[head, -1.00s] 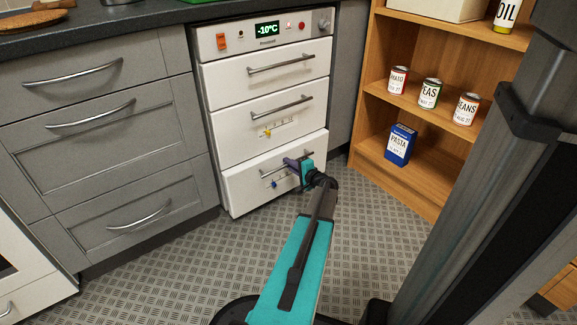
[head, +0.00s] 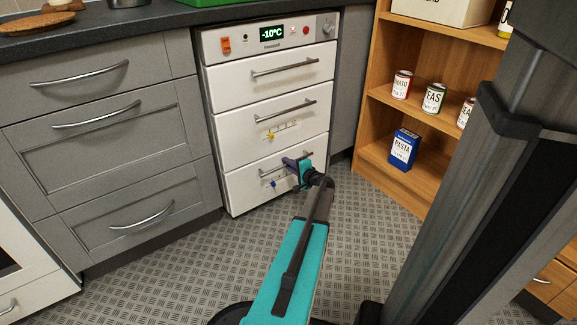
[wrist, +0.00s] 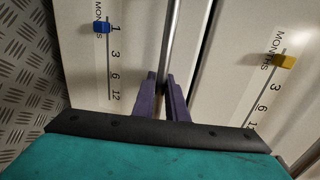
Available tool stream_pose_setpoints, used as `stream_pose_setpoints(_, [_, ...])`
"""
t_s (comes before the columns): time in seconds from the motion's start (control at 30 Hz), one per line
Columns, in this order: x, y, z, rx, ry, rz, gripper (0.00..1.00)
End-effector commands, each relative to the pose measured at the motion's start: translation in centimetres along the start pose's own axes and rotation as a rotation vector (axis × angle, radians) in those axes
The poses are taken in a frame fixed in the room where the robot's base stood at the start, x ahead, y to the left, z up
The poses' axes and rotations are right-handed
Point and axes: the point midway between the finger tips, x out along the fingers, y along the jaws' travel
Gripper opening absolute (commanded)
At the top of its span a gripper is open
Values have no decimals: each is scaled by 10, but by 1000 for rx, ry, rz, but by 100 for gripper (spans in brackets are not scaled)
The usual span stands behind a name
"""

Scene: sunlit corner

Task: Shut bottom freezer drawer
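The freezer (head: 265,110) is a white unit with three stacked drawers. Its bottom drawer (head: 243,198) has a bar handle (head: 266,173) and a blue slider (head: 275,184); its front looks about level with the drawer above, though a small gap is hard to rule out. My gripper (head: 289,163) is at this handle. In the wrist view, the two purple fingers (wrist: 162,88) sit closely on either side of the handle bar (wrist: 172,40), shut on it. The blue slider (wrist: 102,28) is left of them. My gripper hides the handle's right part.
The middle drawer (head: 240,140) with a yellow slider (wrist: 285,61) is directly above. Grey cabinet drawers (head: 100,120) stand left. A wooden shelf (head: 385,172) with cans and a blue pasta box (head: 403,150) stands right. Patterned floor (head: 200,260) in front is clear.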

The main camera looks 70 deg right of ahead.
Motion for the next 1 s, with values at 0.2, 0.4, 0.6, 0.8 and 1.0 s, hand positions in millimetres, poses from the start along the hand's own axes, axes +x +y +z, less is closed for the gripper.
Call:
stream_pose_setpoints(0.2, [1, -6, 2, 1, -3, -7, 19])
stream_pose_setpoints(0.4, [-18, -5, 2, 1, -1, -4, 19])
stream_pose_setpoints(0.6, [-49, -5, 1, 1, 1, -2, 19])
stream_pose_setpoints(0.8, [-82, -4, 1, 2, 2, -1, 19])
stream_pose_setpoints(1.0, [-113, -3, 1, 1, 2, 0, 19])
